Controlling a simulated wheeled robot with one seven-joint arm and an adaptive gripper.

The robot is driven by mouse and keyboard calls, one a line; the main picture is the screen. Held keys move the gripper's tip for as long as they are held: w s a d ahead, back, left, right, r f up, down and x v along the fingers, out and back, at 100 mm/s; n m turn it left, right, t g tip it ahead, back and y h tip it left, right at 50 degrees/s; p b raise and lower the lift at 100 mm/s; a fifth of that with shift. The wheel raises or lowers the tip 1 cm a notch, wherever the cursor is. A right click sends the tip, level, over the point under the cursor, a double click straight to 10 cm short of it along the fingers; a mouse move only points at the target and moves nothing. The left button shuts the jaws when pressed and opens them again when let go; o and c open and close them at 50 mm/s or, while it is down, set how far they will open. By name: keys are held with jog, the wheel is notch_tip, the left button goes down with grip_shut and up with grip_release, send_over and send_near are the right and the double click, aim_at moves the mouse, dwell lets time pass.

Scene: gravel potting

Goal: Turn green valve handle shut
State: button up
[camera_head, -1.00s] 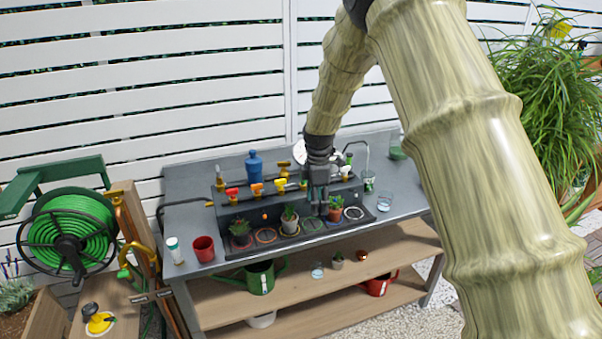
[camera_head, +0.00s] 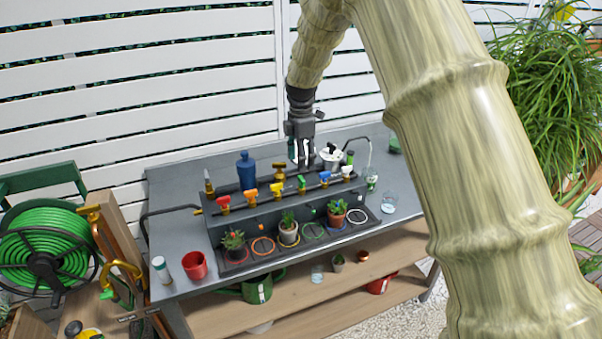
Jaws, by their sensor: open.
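The green valve handle (camera_head: 301,183) stands on the dark manifold bar in the middle of the row of coloured handles. A yellow handle (camera_head: 276,190) is to its left and a blue handle (camera_head: 324,178) to its right. My gripper (camera_head: 303,163) is open and points down, just above and behind the green handle. I cannot see it touching any handle. How far the green handle is turned is too small to tell.
Red (camera_head: 224,201), orange (camera_head: 251,195) and white (camera_head: 347,171) handles share the bar. A blue bottle (camera_head: 246,172) stands behind it. Potted plants sit on the tray in front. A red cup (camera_head: 194,265) is at the left on the grey table (camera_head: 185,214).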

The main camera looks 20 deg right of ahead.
aim_at(302, 178)
notch_tip(302, 178, down, 7)
jog(key=shift+r+p, duration=0.2)
jog(key=shift+p, duration=0.5)
jog(key=c, duration=1)
